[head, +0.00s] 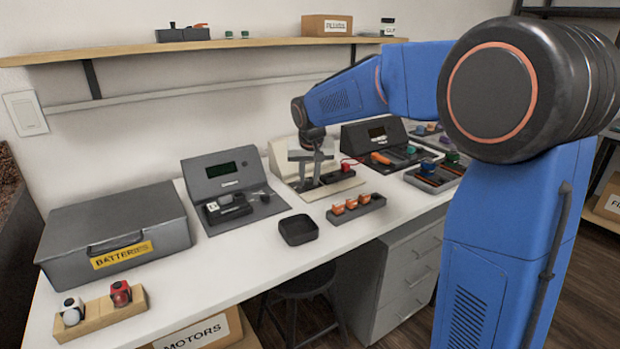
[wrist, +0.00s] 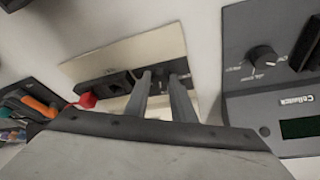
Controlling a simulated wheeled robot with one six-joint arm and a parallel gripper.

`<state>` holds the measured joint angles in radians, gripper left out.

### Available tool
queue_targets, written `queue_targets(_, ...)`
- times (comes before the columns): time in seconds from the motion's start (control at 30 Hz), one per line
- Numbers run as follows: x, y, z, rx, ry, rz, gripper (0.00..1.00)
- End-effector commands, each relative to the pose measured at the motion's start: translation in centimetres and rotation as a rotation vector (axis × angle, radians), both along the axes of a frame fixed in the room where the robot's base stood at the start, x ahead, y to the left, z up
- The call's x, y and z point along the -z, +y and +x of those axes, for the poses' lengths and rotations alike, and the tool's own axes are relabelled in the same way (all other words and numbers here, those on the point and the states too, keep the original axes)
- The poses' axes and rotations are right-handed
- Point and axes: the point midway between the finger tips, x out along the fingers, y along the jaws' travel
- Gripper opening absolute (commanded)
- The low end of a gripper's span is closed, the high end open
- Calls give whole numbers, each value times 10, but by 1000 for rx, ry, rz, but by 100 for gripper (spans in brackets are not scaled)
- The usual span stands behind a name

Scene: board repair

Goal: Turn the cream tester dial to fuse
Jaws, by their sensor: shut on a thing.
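The cream tester (head: 278,160) stands at the back of the bench, with its cream base plate (head: 345,187) in front. My gripper (head: 309,184) points down at the left part of that plate. In the wrist view, my gripper's two fingers (wrist: 160,80) reach a dark part on the cream tester's plate (wrist: 112,57) and are shut on it. This is where the dial sits, but the fingers hide most of it, so its pointer and setting cannot be read.
A grey tester (head: 222,172) with its own black dial (wrist: 262,56) stands to the left. A black tray (head: 298,230) and a holder with orange parts (head: 368,208) are in front. A dark tester (head: 372,134) stands to the right. A grey batteries case (head: 120,220) is far left.

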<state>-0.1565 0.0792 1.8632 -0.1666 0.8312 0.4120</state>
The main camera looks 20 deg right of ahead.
Motion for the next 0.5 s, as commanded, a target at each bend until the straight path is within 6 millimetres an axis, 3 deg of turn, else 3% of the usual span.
queue_targets(0.5,0,6,3,480,0,0,0)
